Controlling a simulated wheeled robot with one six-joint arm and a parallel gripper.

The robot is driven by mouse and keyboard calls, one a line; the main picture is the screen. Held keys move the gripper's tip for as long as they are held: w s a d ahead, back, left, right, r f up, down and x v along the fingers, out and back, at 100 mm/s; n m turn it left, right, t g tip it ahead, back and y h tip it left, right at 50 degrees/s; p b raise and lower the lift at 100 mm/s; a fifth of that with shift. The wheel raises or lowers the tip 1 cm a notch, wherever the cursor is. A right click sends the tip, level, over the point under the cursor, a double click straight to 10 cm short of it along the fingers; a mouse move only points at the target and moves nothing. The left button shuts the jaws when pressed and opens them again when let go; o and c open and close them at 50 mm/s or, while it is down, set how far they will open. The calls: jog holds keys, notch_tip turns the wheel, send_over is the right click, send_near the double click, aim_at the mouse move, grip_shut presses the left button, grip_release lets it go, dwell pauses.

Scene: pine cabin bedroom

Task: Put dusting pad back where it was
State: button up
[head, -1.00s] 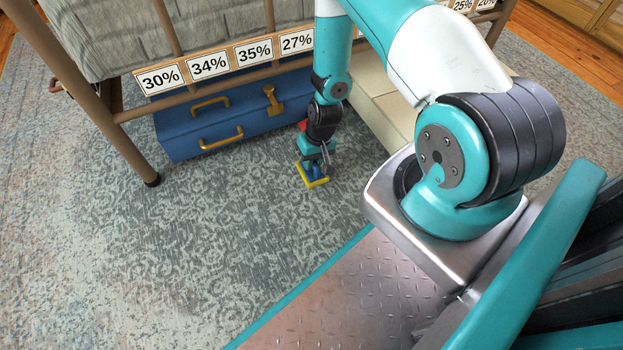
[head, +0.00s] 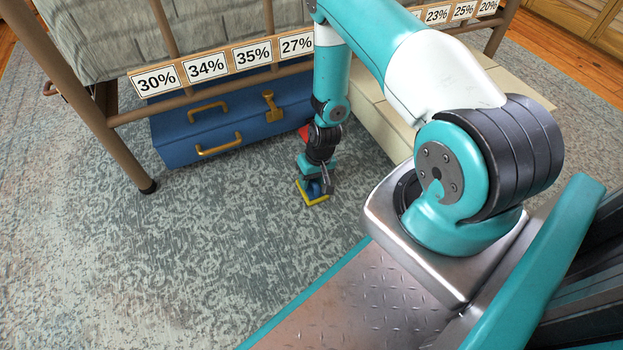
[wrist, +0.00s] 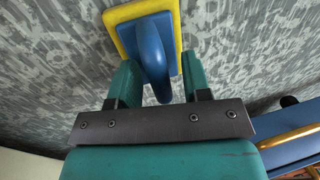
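The dusting pad, with a blue handle and body on a yellow base, shows in the head view (head: 311,201), low over or on the rug in front of the suitcase. In the wrist view its blue handle (wrist: 152,55) lies between the two teal fingers. My gripper (head: 318,183) is at the pad and also shows in the wrist view (wrist: 161,75). It seems shut on the pad's blue part, though a small gap shows beside the right finger. Whether the yellow base touches the rug cannot be told.
A blue suitcase (head: 228,129) lies under the bed frame (head: 117,122), with percentage labels (head: 206,65) along its rail. A red thing (head: 304,132) is partly hidden behind my arm. A cream box-like thing (head: 385,118) is right of the arm. The rug (head: 220,240) is clear toward the front left.

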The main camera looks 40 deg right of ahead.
jog(key=shift+r, duration=0.1)
notch_tip(320, 180, up, 12)
jog(key=d+p, duration=0.2)
jog(key=p, duration=0.6)
jog(key=w+a+r+n, duration=0.1)
jog(key=a+r, duration=0.3)
jog(key=r, duration=0.4)
jog(key=w+a+r+n+y, duration=0.15)
jog(key=a+r, duration=0.25)
jog(key=r, duration=0.4)
jog(key=a+r+n, duration=0.2)
jog(key=a+r, duration=0.3)
jog(key=r, duration=0.4)
jog(key=s+a+r+n, duration=0.3)
jog(key=s+a+r, duration=0.2)
jog(key=s+r, duration=0.4)
jog(key=s+a+r+n, duration=0.3)
jog(key=s+a+r, duration=0.2)
jog(key=s+r, duration=0.4)
jog(key=shift+s+g, duration=0.3)
jog(key=shift+s, duration=0.2)
jog(key=shift+y, duration=0.25)
